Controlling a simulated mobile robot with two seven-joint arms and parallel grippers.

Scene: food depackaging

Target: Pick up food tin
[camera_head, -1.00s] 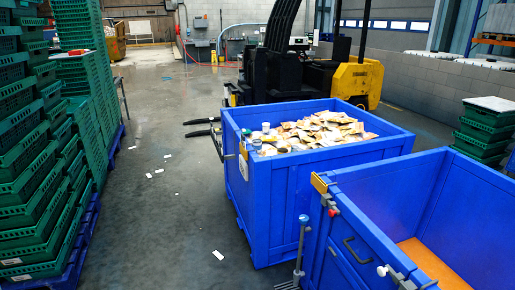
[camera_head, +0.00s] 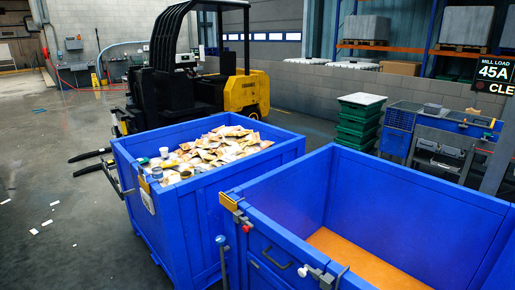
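Food tins are not clearly told apart. A few small round containers (camera_head: 164,152) that may be tins or tubs sit at the left corner inside the farther blue bin (camera_head: 185,212). Many pale packets (camera_head: 225,145) fill the rest of that bin near its top. The nearer blue bin (camera_head: 420,205) stands to its right and shows a bare orange-brown floor (camera_head: 350,255). Neither of my grippers is in view.
A black and yellow forklift (camera_head: 245,93) stands behind the farther bin, its forks to the left. Green crates (camera_head: 358,125) are stacked behind the nearer bin. A workbench (camera_head: 440,135) is at the right. The floor at left is open, with white scraps.

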